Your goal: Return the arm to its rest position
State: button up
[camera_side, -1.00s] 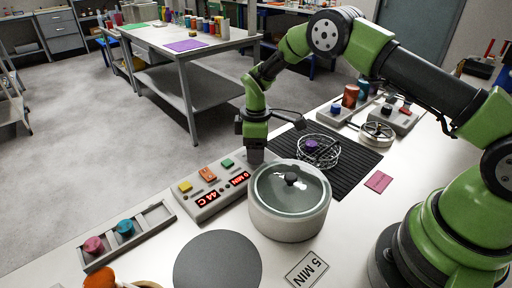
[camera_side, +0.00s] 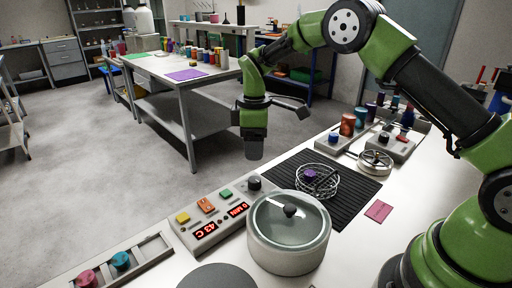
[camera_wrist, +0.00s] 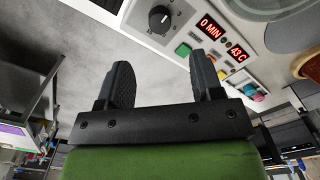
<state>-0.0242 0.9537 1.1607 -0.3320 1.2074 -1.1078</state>
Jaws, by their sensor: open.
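My gripper (camera_side: 254,147) hangs in the air above the back of the control panel (camera_side: 217,215), touching nothing. In the wrist view my gripper (camera_wrist: 163,80) has its two dark fingers spread apart with nothing between them. The round oven (camera_side: 289,235) with a glass lid stands right of the panel, its lid on. The panel displays read "0 MIN" and "43 C", and its dark knob (camera_side: 254,183) also shows in the wrist view (camera_wrist: 160,19).
A wire basket (camera_side: 318,180) with a purple piece sits on the black ribbed mat (camera_side: 345,192). A grey rack (camera_side: 122,263) with pink and teal pieces lies front left. A pink card (camera_side: 378,211) lies on the table. The space around my gripper is clear.

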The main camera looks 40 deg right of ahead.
jog(key=s+r+m+t+y, duration=0.1)
jog(key=s+r+m+t, duration=0.15)
jog(key=s+r, duration=0.4)
jog(key=s+r+m+t, duration=0.1)
jog(key=s+r+m, duration=0.3)
jog(key=r, duration=0.6)
jog(key=s+a+r+m+t+y, duration=0.1)
jog(key=s+m+t, duration=0.2)
jog(key=s, duration=1.3)
jog(key=m, duration=0.3)
jog(key=shift+a+r+m+t, duration=0.35)
jog(key=shift+s, duration=0.1)
